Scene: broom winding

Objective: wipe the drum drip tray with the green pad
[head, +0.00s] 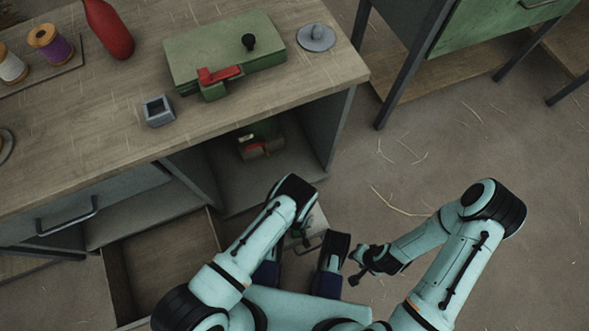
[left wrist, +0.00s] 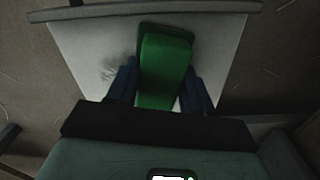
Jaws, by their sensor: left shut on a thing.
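In the left wrist view my left gripper (left wrist: 160,76) is shut on the green pad (left wrist: 165,72), which sits between its two dark blue fingers. The pad is over the pale drum drip tray (left wrist: 220,35); I cannot tell whether it touches the surface. A dark smudge (left wrist: 112,68) lies on the tray to the left of the pad. In the head view my left arm mostly hides that gripper, and only a small pale part of the tray (head: 291,242) seems to show beside it. My right gripper (head: 356,267) is off to the right, with its jaws unclear.
A wooden bench (head: 110,115) holds a green box (head: 222,50), a red bottle (head: 108,28), spools (head: 50,45) and a small grey square holder (head: 159,111). Below it is an open wooden drawer (head: 165,255). A green cabinet (head: 500,28) stands at upper right. Floor at right is mostly clear.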

